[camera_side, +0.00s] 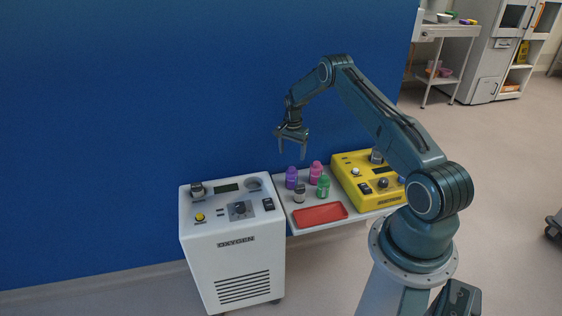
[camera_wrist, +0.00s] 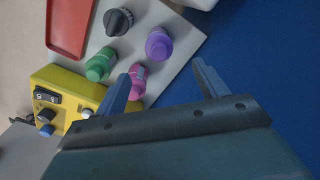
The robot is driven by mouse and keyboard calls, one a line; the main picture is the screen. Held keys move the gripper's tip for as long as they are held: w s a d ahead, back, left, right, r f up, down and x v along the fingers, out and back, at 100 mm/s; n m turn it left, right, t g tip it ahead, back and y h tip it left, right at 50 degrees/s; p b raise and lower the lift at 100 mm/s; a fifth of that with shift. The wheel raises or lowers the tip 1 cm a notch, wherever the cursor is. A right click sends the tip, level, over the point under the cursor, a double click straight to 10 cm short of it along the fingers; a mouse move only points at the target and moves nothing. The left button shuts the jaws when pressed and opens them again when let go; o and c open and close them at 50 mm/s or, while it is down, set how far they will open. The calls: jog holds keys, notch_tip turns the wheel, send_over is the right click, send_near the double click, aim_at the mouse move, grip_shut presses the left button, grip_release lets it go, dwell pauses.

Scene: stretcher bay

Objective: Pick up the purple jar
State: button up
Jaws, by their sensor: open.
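The purple jar (camera_side: 291,178) stands upright at the back left of a small light tabletop (camera_side: 285,224). In the wrist view the purple jar (camera_wrist: 159,44) is seen from above, ahead of the gap between my fingers and nearer the left one. My gripper (camera_side: 292,152) is open and empty, pointing down above the jars and clear of them. In the wrist view my gripper (camera_wrist: 165,80) shows both fingers spread wide, with the left finger partly over the pink jar (camera_wrist: 137,80).
A red tray (camera_side: 320,215) lies in front. A yellow device (camera_side: 372,178) is at right, a white oxygen unit (camera_side: 232,240) at left, a blue wall (camera_side: 140,110) behind.

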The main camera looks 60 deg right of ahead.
aim_at(292, 168)
jog(key=shift+f, duration=1.95)
jog(key=shift+f, duration=0.15)
jog(key=shift+s+f, duration=0.1)
jog(key=shift+f, duration=2.35)
jog(key=c, duration=1.4)
jog(key=shift+c, duration=0.2)
jog(key=shift+r, duration=0.25)
notch_tip(292, 168, up, 20)
jog(key=shift+f, duration=0.2)
